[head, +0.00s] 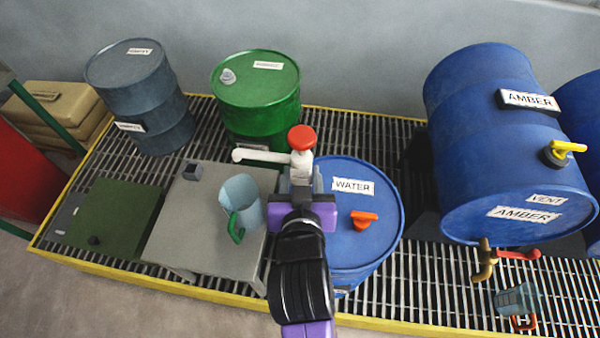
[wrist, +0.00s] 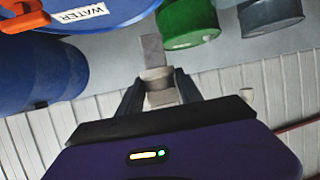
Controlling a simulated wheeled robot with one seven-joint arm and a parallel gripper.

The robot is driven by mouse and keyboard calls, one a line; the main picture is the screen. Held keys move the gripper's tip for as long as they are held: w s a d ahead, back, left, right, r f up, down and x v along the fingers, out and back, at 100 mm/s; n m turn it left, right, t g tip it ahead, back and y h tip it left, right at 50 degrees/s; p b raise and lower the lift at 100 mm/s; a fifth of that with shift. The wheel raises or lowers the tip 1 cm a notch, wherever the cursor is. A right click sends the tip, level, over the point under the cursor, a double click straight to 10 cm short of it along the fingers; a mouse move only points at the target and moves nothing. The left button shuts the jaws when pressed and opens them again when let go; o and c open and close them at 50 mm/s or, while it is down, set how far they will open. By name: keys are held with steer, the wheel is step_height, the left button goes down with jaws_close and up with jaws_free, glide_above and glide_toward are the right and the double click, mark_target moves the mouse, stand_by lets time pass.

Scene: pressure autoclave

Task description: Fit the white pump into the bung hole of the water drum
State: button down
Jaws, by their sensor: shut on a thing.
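The white pump (head: 300,165) has a red knob on top and a spout pointing left. My gripper (head: 302,188) is shut on its body and holds it near the left edge of the blue water drum (head: 375,190). In the wrist view a pale grey part of the pump (wrist: 158,82) sits between the fingers of my gripper (wrist: 158,92). The drum's lid, with its WATER label, shows at upper left there (wrist: 108,20). An orange fitting (head: 363,220) stands on the lid. No open bung hole is visible; my gripper and arm cover the lid's left part.
A grey table (head: 195,230) with a jug (head: 240,198) is left of the water drum. A green drum (head: 255,105) and grey drum (head: 140,95) stand behind. A large blue AMBER drum (head: 480,130) lies at right, above another jug (head: 518,300). Grating (head: 420,295) covers the floor.

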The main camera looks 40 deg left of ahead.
steer(key=shift+d+r, duration=0.1)
steer(key=shift+r, duration=0.05)
steer(key=shift+f+b, duration=1.95)
steer(key=shift+f, duration=1)
steer(key=shift+f+b, duration=1.35)
steer(key=shift+f, duration=1.2)
steer(key=c, duration=0.7)
jaws_free()
steer(key=shift+s+f, duration=0.1)
steer(key=v, duration=0.7)
steer(key=shift+s+d+r, duration=0.2)
steer(key=shift+s+r, duration=0.05)
